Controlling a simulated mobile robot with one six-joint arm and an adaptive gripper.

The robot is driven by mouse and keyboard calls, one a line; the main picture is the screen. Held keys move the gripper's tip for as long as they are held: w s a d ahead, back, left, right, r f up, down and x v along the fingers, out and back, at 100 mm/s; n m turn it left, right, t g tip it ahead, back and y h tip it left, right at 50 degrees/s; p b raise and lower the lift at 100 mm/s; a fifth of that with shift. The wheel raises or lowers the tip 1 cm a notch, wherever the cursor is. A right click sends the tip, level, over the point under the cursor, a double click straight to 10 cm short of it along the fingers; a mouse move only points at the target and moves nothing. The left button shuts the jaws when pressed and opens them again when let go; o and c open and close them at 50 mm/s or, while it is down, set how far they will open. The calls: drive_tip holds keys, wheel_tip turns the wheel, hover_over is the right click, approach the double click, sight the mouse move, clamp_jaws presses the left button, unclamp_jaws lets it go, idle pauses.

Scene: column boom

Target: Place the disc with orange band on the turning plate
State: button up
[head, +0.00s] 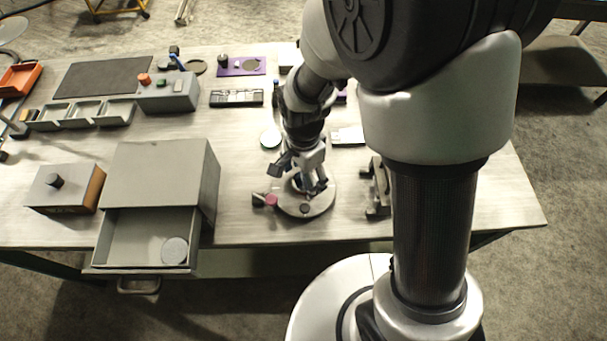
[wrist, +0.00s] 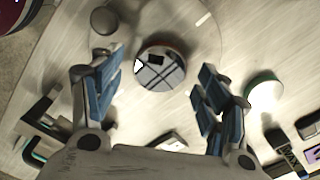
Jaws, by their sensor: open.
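The turning plate (head: 318,205) is a pale round plate near the table's front edge; its rim also shows in the wrist view (wrist: 205,30). A disc with a dark, shiny top and an orange-brown band at its edge (wrist: 162,70) lies on the plate in the wrist view. In the head view my gripper mostly hides it. My gripper (head: 306,186) points down over the plate. Its blue-padded fingers (wrist: 158,90) are open, one on each side of the disc, with gaps showing between pads and disc.
A dark knob (wrist: 104,20) stands on the plate. A disc with a green band (wrist: 264,92) lies beside the plate. A grey disc (head: 175,250) lies in the open drawer (head: 128,240) at left. A dark metal bracket (head: 377,190) stands close right of the plate.

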wheel_tip(320, 180, up, 11)
drive_tip(key=p, duration=0.4)
wheel_tip(320, 180, up, 11)
drive_tip(key=n+t, duration=0.2)
drive_tip(key=n, duration=0.3)
hover_over(303, 181)
drive_tip(key=s+d, duration=0.5)
drive_tip(key=d, duration=0.1)
drive_tip(key=s+d+r+n+t, duration=0.2)
drive_tip(key=s+d+r+n, duration=0.3)
drive_tip(key=s, duration=0.3)
drive_tip(key=shift+s+n+t, duration=0.3)
drive_tip(key=shift+s+n, duration=0.05)
drive_tip(key=shift+n, duration=0.45)
drive_tip(key=shift+r, duration=0.15)
